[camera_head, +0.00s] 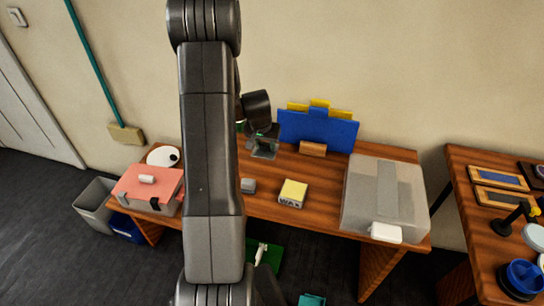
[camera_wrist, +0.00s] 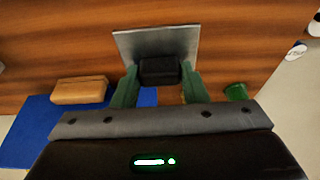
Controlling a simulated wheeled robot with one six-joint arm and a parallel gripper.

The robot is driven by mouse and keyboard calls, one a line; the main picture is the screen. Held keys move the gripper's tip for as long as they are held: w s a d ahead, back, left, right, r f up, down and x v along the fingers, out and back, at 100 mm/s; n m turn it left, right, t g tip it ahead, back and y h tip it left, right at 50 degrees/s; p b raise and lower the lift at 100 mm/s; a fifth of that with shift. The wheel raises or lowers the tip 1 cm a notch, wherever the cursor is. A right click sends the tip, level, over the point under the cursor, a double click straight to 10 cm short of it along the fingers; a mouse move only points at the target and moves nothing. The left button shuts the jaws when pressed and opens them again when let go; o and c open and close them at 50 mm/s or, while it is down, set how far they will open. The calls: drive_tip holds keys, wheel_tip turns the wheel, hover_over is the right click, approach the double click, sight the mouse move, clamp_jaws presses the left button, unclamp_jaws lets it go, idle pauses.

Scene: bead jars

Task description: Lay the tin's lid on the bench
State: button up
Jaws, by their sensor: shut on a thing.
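My gripper (camera_wrist: 160,78) is shut on the black knob (camera_wrist: 160,70) of a square grey metal lid (camera_wrist: 125,42). The lid spans past both green fingers in the wrist view, over the brown wooden bench (camera_wrist: 50,40). In the head view the lid (camera_head: 264,153) is small and grey below my gripper (camera_head: 262,138), near the back of the bench (camera_head: 328,187). I cannot tell whether it touches the wood. No tin can be surely made out; a small grey block (camera_head: 248,185) stands nearer the front, partly beside my arm.
A blue board (camera_head: 318,130) and a wooden block (camera_head: 312,149) stand right of my gripper. A yellow-topped wax box (camera_head: 292,193), a large grey case (camera_head: 385,195), a pink box (camera_head: 148,190) and a white disc (camera_head: 160,157) are on the bench. Bare wood lies around the wax box.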

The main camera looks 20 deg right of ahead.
sight(264, 151)
drive_tip(key=shift+f, duration=2.75)
drive_tip(key=shift+f, duration=0.2)
drive_tip(key=o, duration=1)
drive_tip(key=shift+r, duration=0.1)
drive_tip(key=shift+c, duration=0.2)
drive_tip(key=shift+r, duration=0.45)
drive_tip(key=v, duration=1.1)
drive_tip(key=shift+s+a+r, duration=0.15)
